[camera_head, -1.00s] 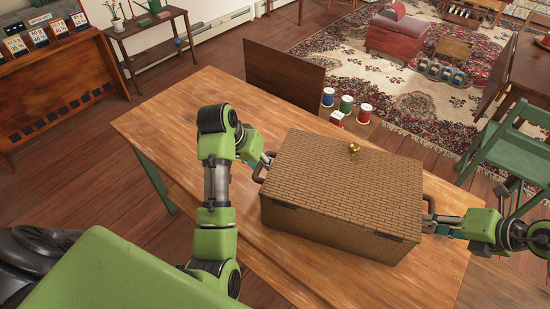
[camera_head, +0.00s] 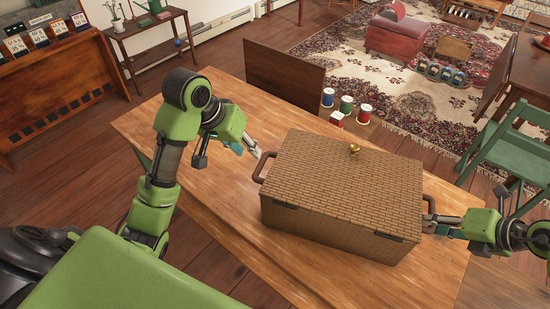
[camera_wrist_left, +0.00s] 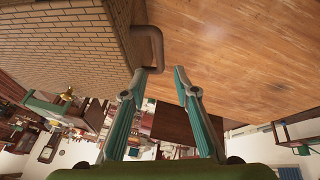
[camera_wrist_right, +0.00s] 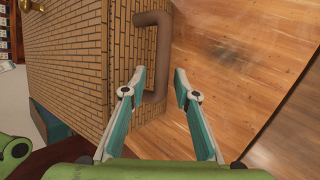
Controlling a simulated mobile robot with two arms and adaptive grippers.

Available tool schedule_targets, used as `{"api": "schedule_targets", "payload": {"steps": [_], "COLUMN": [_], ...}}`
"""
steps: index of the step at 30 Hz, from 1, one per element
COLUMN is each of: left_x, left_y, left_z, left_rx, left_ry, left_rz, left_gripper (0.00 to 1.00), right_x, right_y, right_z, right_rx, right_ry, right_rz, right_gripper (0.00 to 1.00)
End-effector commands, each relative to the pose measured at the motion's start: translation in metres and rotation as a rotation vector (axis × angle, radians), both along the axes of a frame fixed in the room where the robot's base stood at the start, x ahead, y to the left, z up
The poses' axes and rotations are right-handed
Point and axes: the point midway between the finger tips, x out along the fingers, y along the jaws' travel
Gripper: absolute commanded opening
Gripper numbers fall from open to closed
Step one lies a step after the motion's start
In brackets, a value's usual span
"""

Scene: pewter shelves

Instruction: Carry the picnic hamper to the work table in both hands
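The picnic hamper (camera_head: 345,180), a brown woven box with a lid and a small brass catch, stands flat on the wooden work table (camera_head: 190,125). Its left handle (camera_head: 264,167) is free. My left gripper (camera_head: 256,151) is open and empty, just beside that handle; the left wrist view shows the handle (camera_wrist_left: 150,45) beyond the fingertips, apart from them. My right gripper (camera_wrist_right: 160,70) is open at the right handle (camera_wrist_right: 152,50), which appears between its fingertips; I cannot tell whether it touches. In the head view the right handle (camera_head: 429,204) is partly hidden by the gripper.
A green chair (camera_head: 505,150) stands at the right. The table's left end and front are clear.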

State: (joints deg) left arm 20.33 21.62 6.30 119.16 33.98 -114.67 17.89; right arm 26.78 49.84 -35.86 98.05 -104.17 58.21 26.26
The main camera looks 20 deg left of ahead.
Motion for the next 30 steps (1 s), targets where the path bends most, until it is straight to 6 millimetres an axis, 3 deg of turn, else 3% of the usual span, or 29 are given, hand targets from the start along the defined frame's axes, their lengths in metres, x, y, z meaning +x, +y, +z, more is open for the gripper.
{"api": "schedule_targets", "payload": {"steps": [11,24,30], "left_x": [-0.006,-0.006,-0.006], "left_y": [0.001,0.001,0.001], "left_z": [0.01,0.01,0.01], "left_rx": [0.0,-0.001,-0.001], "left_ry": [0.003,0.003,0.003], "left_rz": [-0.001,0.0,0.0], "left_gripper": [0.28,0.28,0.28], "right_x": [-0.003,-0.034,-0.041], "right_y": [-0.007,-0.053,-0.063], "right_z": [0.008,0.074,0.09], "right_rx": [-0.002,-0.004,-0.002], "right_ry": [-0.001,-0.001,0.0], "right_rz": [-0.001,-0.001,0.0], "right_gripper": [0.28,0.28,0.28]}}
